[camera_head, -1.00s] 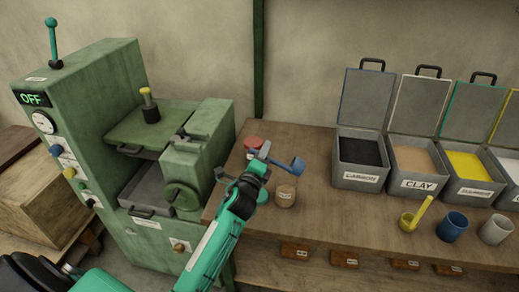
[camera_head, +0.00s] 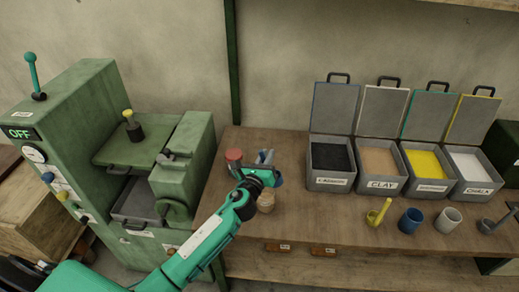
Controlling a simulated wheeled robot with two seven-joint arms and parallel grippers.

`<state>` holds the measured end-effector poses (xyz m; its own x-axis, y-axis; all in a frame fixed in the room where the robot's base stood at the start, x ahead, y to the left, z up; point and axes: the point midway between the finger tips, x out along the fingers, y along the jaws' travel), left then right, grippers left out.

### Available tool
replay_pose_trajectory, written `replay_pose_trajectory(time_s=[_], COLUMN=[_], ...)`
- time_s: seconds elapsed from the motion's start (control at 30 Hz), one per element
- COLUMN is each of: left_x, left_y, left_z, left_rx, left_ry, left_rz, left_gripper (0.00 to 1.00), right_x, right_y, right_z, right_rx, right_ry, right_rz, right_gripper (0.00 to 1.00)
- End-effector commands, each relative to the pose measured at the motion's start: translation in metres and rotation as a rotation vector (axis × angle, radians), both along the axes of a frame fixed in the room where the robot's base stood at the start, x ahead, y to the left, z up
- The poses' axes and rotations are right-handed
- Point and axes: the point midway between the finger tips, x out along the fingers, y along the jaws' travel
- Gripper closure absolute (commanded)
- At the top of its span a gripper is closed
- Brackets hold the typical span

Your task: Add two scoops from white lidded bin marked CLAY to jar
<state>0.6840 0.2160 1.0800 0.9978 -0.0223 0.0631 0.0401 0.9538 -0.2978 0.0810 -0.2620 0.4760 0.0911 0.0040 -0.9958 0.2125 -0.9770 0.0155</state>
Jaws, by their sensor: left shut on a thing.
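The bin marked CLAY (camera_head: 382,185) stands on the bench with its white-edged lid (camera_head: 382,110) raised, and tan material shows inside. My left gripper (camera_head: 266,160) is just above and behind the jar, shut on the blue scoop. The scoop is mostly hidden by the gripper now, so its tilt and contents cannot be told. My right gripper is not in view.
Bins marked CARBON (camera_head: 328,181) and CHALK (camera_head: 478,190) and a yellow-filled bin (camera_head: 431,187) flank the clay, all open. A yellow scoop (camera_head: 378,214), blue cup (camera_head: 411,220) and pale cup (camera_head: 447,220) stand in front. A red-topped thing (camera_head: 234,156) and green press (camera_head: 150,150) are left.

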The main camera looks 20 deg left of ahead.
Motion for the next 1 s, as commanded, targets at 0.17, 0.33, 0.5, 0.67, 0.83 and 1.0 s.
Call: replay_pose_trajectory(time_s=[0.17,0.33,0.5,0.67,0.83,1.0], left_x=[0.003,0.005,0.006,0.006,0.006,0.005], left_y=[-0.013,-0.022,-0.028,-0.03,-0.03,-0.031], left_z=[0.014,0.016,0.015,0.014,0.014,0.014], left_rx=[0.129,0.226,0.283,0.302,0.302,0.301], left_ry=[0.023,0.041,0.05,0.052,0.052,0.052], left_rz=[0.0,0.0,0.001,0.0,0.0,0.003], left_gripper=[1.0,1.0,1.0,1.0,1.0,1.0], right_x=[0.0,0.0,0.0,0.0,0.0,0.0], right_y=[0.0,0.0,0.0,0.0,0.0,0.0], right_z=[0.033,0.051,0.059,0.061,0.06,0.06], right_rx=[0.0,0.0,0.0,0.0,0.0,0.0], right_ry=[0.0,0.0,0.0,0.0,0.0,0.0], right_rz=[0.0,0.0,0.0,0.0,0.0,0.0], right_gripper=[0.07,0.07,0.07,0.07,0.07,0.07])
